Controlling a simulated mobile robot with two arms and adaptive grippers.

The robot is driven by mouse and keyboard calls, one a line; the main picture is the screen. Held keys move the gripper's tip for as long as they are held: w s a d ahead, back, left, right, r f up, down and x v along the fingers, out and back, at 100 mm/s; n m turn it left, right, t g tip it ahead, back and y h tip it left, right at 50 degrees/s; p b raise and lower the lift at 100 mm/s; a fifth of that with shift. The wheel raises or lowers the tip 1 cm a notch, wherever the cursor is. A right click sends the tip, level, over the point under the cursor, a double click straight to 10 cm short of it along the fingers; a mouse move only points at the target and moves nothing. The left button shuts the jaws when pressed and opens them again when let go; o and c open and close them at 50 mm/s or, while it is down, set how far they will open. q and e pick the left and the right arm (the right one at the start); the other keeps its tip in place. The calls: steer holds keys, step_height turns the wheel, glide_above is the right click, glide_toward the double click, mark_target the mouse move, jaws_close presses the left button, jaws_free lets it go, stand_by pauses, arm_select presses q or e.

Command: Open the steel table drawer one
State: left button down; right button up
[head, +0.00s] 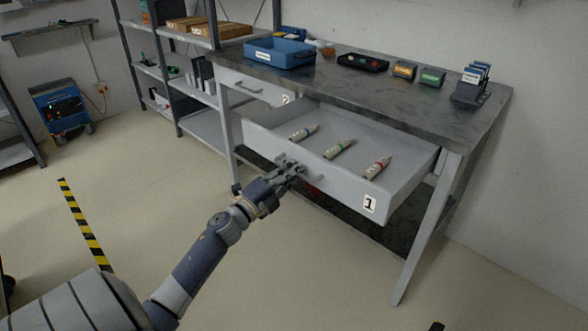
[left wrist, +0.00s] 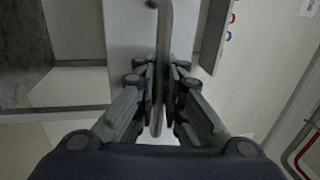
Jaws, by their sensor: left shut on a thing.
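The steel table (head: 420,111) has a grey top and pale legs. Its drawer one (head: 335,192), labelled 1, is pulled well out toward me. Inside it lie three marker-like items with blue (head: 304,132), green (head: 339,149) and red (head: 377,167) bands. My left gripper (head: 290,168) is at the drawer front, shut on the bar handle. In the left wrist view the handle (left wrist: 164,40) runs between the two fingers. The right gripper is in neither view.
Drawer two (head: 250,86) beside it looks closed. On the tabletop are a blue bin (head: 280,53), a black tray (head: 362,62), small boxes and a card holder (head: 470,88). Shelving (head: 205,95) stands at the back left.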

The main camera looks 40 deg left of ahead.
arm_select(q)
steer(key=shift+f, duration=0.15)
steer(key=c, duration=1.7)
jaws_free()
steer(key=shift+s, duration=0.1)
steer(key=v, duration=1.1)
steer(key=shift+s, duration=0.4)
steer(key=shift+a+f, duration=0.1)
